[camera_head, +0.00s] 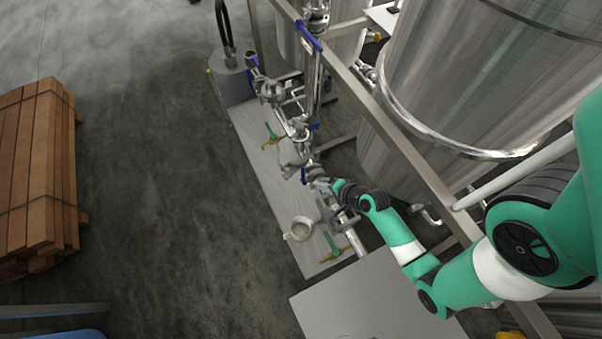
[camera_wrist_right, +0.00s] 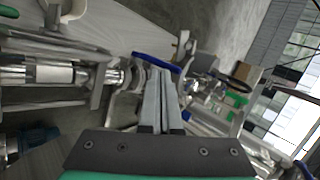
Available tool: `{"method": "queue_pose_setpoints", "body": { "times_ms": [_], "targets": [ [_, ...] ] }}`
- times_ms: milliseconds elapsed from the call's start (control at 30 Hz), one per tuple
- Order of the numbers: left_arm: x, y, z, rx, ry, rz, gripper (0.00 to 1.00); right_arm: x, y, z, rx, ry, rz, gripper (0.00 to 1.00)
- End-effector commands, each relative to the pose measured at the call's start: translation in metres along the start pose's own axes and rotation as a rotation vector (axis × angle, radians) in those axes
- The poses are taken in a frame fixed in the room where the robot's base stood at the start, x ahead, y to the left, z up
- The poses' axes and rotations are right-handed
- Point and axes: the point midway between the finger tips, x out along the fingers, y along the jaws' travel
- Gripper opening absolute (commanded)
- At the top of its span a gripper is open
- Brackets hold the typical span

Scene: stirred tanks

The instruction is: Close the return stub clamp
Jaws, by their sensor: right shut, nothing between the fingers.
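My right gripper (camera_head: 322,181) is at the steel pipework, beside a small blue handle (camera_head: 303,175). In the right wrist view the two fingers (camera_wrist_right: 159,78) are together and empty, with the blue handle (camera_wrist_right: 156,62) across the view at their tips; I cannot tell whether they touch it. A bright steel pipe with clamp-like fittings (camera_wrist_right: 112,76) lies just left of the fingers. I cannot make out for certain which fitting is the return stub clamp, or whether it is open. My left gripper is out of view.
A pale bench (camera_head: 257,150) carries the pipework, green-handled parts (camera_head: 332,244) and a metal cup (camera_head: 299,229). Large steel tanks (camera_head: 470,70) and a frame rail (camera_head: 400,130) stand to the right. A grey box top (camera_head: 365,300) is in front. Stacked timber (camera_head: 35,170) lies left; floor between is clear.

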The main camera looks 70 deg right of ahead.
Motion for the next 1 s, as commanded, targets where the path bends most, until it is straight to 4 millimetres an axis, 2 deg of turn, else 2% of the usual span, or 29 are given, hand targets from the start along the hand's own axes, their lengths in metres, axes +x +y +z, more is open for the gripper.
{"method": "queue_pose_setpoints", "body": {
  "times_ms": [33, 267, 400, 600, 1000],
  "targets": [
    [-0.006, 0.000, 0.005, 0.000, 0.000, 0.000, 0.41, 0.015, 0.002, 0.001, -0.004, -0.002, -0.001, 0.00],
    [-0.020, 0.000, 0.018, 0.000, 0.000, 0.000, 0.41, 0.066, 0.002, 0.001, -0.002, -0.002, -0.002, 0.00],
    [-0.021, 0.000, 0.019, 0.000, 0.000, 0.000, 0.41, 0.081, -0.016, 0.001, -0.004, -0.001, -0.003, 0.00],
    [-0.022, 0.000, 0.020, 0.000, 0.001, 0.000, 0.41, 0.092, -0.027, 0.001, -0.001, -0.001, -0.001, 0.00],
    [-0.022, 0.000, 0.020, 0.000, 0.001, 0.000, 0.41, 0.093, -0.028, 0.001, 0.000, 0.001, 0.000, 0.00]
  ]
}}
